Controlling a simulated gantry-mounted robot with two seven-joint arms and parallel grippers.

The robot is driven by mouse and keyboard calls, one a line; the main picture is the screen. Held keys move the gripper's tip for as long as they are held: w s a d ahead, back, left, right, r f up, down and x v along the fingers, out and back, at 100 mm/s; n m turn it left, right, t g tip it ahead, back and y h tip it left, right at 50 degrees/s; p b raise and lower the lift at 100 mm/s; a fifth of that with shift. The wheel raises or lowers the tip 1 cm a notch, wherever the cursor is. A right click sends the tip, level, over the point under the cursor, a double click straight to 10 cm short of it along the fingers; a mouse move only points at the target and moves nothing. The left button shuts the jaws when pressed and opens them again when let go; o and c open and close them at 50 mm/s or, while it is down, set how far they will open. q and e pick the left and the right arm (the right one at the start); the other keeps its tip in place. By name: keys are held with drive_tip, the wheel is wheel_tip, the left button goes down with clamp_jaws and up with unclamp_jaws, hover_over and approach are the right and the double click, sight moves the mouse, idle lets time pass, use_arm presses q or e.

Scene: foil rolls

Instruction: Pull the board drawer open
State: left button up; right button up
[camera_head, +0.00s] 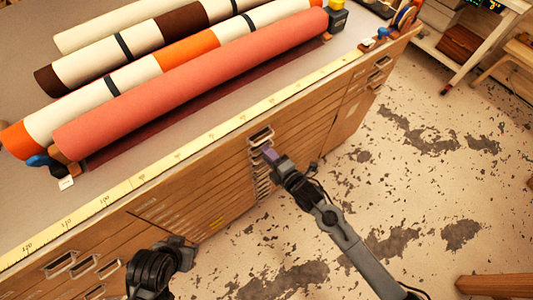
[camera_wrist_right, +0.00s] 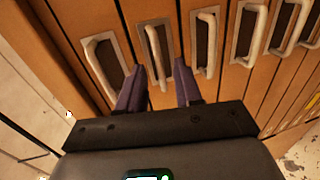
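The wooden cabinet's front (camera_head: 290,130) has a column of shallow drawers with metal pull handles; I cannot tell which is the board drawer. The top handle (camera_head: 261,136) of the middle column shows just above my right gripper (camera_head: 267,154). In the right wrist view, my right gripper (camera_wrist_right: 160,68) has its purple fingers spread apart. A handle (camera_wrist_right: 153,55) lies ahead, between the fingertips; contact is unclear. Another handle (camera_wrist_right: 105,65) is left of the fingers. The drawers in view look shut. My left gripper (camera_head: 155,272) is low at left; its fingers are not clear.
A yellow measuring strip (camera_head: 185,160) runs along the cabinet top's front edge. Several rolls, including a salmon one (camera_head: 190,85), lie on top. More drawer handles (camera_head: 60,264) are at lower left. The worn floor (camera_head: 420,190) before the cabinet is clear.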

drive_tip(key=shift+x, duration=0.75)
clamp_jaws()
idle(1.0)
